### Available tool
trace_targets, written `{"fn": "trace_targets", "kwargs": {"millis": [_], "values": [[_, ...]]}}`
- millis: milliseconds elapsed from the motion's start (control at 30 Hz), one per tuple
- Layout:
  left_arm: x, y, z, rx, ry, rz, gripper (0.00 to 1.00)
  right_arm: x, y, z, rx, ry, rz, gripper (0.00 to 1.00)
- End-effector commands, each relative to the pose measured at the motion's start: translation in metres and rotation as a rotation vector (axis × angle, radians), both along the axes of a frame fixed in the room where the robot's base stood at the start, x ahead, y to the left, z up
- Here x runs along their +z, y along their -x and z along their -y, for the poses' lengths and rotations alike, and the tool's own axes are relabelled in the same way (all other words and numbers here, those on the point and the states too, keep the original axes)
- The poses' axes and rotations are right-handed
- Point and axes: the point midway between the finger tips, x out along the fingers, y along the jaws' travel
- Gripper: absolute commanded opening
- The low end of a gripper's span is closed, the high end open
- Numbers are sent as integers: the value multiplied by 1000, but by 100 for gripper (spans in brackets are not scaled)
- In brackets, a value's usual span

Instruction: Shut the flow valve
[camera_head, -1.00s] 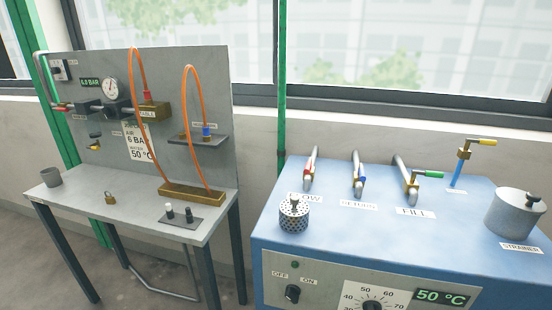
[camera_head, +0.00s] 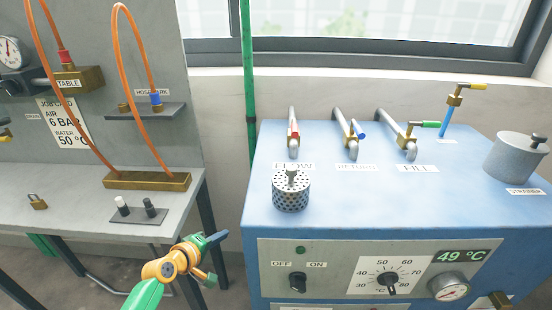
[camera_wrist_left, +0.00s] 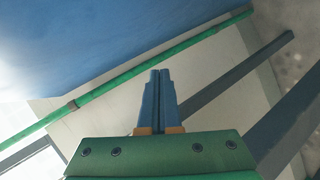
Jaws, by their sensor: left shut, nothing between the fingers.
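The flow valve (camera_head: 294,135) is the leftmost of the valves on top of the blue unit, a grey pipe with a red lever, behind the FLOW label (camera_head: 293,167). The red lever appears to lie along its pipe. My left gripper (camera_head: 220,238) is in front of and left of the blue unit, lower than its top and well apart from the valve. In the left wrist view its two blue fingers (camera_wrist_left: 159,95) are together with nothing between them. My right gripper is in none of the views.
The blue unit (camera_head: 262,200) also carries a blue-levered return valve (camera_head: 349,130), a green-levered fill valve (camera_head: 410,135), a perforated strainer basket (camera_head: 291,192) and a grey strainer pot (camera_head: 515,160). A grey bench (camera_head: 70,195) with orange hoses stands left. A green post (camera_head: 248,80) rises behind.

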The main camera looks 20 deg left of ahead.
Motion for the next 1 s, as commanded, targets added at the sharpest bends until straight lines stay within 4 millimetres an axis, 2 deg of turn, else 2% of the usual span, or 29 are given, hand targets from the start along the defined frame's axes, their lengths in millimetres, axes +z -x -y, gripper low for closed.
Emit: {"fn": "trace_targets", "kwargs": {"millis": [33, 67, 100, 200, 300, 367, 467, 867, 1000], "values": [[46, -19, 0, -2, 105, 118, 0, -17, 0, 0, 0, 0, 0, 50], [80, -26, 3, -15, 181, 186, 0, -22, 0, 0, 0, 0, -1, 50], [126, -30, 10, -50, 278, 269, 0, -28, 1, 0, 0, 0, -1, 50], [215, -18, 32, -169, 458, 405, 0, -38, 1, 0, 0, 0, -1, 50], [259, -3, 47, -254, 543, 456, 0, -40, 1, 0, 0, 0, -1, 50], [270, 0, 52, -276, 565, 464, 0, -39, 1, 0, 0, 0, -1, 50], [276, -8, 58, -278, 574, 465, 0, -32, 1, 0, -1, 0, -1, 50], [287, -83, 98, -277, 572, 462, 0, -11, 0, -3, -1, -4, 0, 50], [293, -91, 120, -278, 568, 461, 0, 4, 0, -3, -1, -4, 0, 50]]}}
